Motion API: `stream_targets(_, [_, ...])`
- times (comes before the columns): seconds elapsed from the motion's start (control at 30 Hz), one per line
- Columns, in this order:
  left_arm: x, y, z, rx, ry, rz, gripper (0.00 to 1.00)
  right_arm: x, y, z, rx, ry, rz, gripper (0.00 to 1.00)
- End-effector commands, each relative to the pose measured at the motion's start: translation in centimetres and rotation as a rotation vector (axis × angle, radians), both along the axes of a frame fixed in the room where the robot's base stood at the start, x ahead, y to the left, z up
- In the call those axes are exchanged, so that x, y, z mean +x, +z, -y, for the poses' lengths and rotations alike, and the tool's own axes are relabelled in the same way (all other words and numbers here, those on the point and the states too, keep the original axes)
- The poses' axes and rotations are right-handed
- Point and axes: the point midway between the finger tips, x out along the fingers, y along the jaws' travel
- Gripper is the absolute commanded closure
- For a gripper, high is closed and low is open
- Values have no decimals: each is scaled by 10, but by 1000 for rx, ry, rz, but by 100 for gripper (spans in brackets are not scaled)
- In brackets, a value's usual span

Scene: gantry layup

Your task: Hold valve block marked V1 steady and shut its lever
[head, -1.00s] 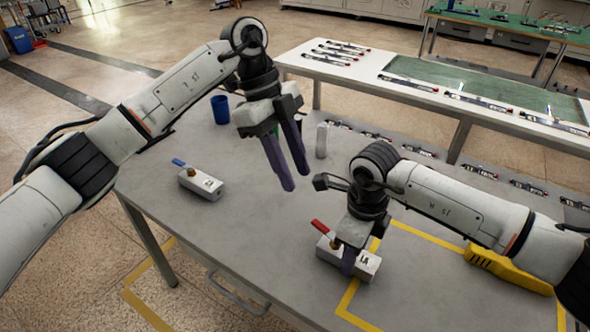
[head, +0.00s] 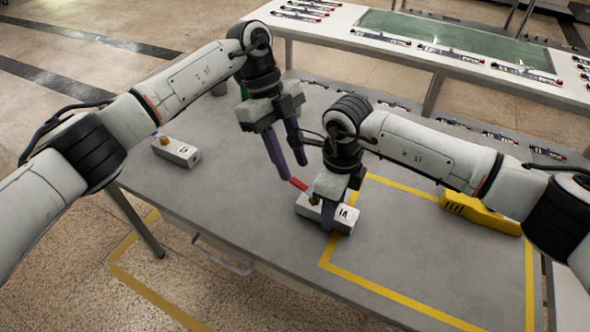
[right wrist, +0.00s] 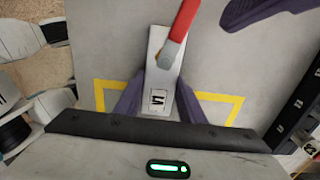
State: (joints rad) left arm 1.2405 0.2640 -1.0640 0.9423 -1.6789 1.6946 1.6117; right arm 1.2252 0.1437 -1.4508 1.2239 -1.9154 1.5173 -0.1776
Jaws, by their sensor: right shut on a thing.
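The valve block marked V1 (head: 342,220) is a pale block with a red lever (head: 299,184) on a brass pivot. It lies on the grey table (head: 250,240) by the corner of a yellow outline. My right gripper (head: 334,212) is shut on the block from above. In the right wrist view the block (right wrist: 160,85) sits between the purple fingers, and the lever (right wrist: 185,20) points beyond its far end, slanting right. My left gripper (head: 294,171) is open and empty, its fingertips close to the lever; contact cannot be told. Part of it shows in the right wrist view.
Another valve block (head: 178,152) lies at the table's left. A yellow tool (head: 481,214) lies at the right, behind my right forearm. Several small parts line the far edge. A white table (head: 400,58) with a green mat stands behind.

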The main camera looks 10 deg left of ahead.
Motion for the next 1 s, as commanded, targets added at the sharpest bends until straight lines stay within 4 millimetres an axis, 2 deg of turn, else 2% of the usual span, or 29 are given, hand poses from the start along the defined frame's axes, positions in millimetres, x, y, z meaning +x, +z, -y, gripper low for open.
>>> stream_targets(0.1, [-4, -17, 6, 1, 0, -2, 68, 0, 0, 0, 0, 0, 0, 97])
stream_targets(0.2, [-6, -25, 9, 0, 0, 0, 68, 0, 0, 0, 0, 0, 0, 97])
stream_targets(0.57, [-7, -30, 10, 1, 0, 1, 68, 0, 0, 0, 0, 0, 0, 97])
stream_targets(0.77, [-7, -30, 10, 1, 0, 1, 98, 0, 0, 0, 0, 0, 0, 97])
stream_targets(1.0, [-5, -29, 12, 1, -25, 1, 100, 0, 0, 0, 0, 0, 0, 97])
